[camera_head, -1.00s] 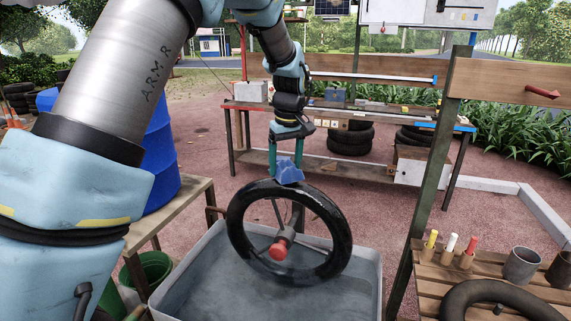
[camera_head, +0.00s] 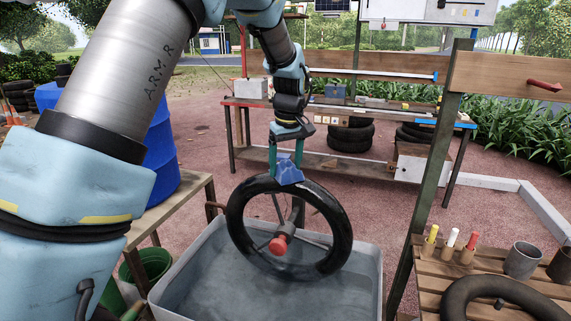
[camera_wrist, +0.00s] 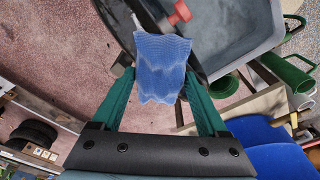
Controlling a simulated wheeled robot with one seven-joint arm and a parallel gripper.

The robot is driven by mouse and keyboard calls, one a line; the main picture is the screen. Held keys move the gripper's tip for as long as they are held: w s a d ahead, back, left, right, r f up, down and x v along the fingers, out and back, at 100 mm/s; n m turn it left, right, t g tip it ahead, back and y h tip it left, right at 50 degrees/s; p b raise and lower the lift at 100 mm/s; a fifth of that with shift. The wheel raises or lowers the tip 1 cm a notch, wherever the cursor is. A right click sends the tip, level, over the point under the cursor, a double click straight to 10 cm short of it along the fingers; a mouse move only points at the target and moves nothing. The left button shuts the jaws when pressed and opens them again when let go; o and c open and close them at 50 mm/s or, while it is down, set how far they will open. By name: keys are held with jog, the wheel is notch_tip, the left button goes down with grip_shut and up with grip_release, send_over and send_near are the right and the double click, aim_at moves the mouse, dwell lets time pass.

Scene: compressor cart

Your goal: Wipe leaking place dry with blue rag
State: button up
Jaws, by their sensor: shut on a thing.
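My gripper (camera_head: 286,161) points down above the wheel and is shut on the blue rag (camera_head: 288,173). In the wrist view the rag (camera_wrist: 162,68) hangs between the green fingers of my gripper (camera_wrist: 161,88). The black tyre (camera_head: 333,215) stands upright, with a red hub knob (camera_head: 278,246), over a grey tub (camera_head: 374,275). The rag's lower edge meets the top of the tyre in the head view, and it hides the tyre surface beneath. I cannot make out the leaking place.
A blue barrel (camera_head: 163,150) and a wooden table (camera_head: 190,196) stand at the left. A slatted bench (camera_head: 450,286) at the right holds coloured markers, cups and a black tube (camera_head: 470,293). A green post (camera_head: 428,185) rises beside the tub. A workbench (camera_head: 262,158) stands behind.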

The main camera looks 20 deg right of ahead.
jog(key=shift+s+a, duration=0.1)
jog(key=shift+s+a+r, duration=0.1)
jog(key=shift+s+a, duration=0.15)
jog(key=shift+s, duration=0.05)
jog(key=shift+s+a, duration=0.1)
jog(key=shift+s+a, duration=0.25)
jog(key=shift+w+d+f, duration=0.2)
jog(key=shift+w+d, duration=0.15)
jog(key=shift+w, duration=0.1)
jog(key=shift+w+d+p, duration=0.7)
jog(key=shift+p, duration=0.05)
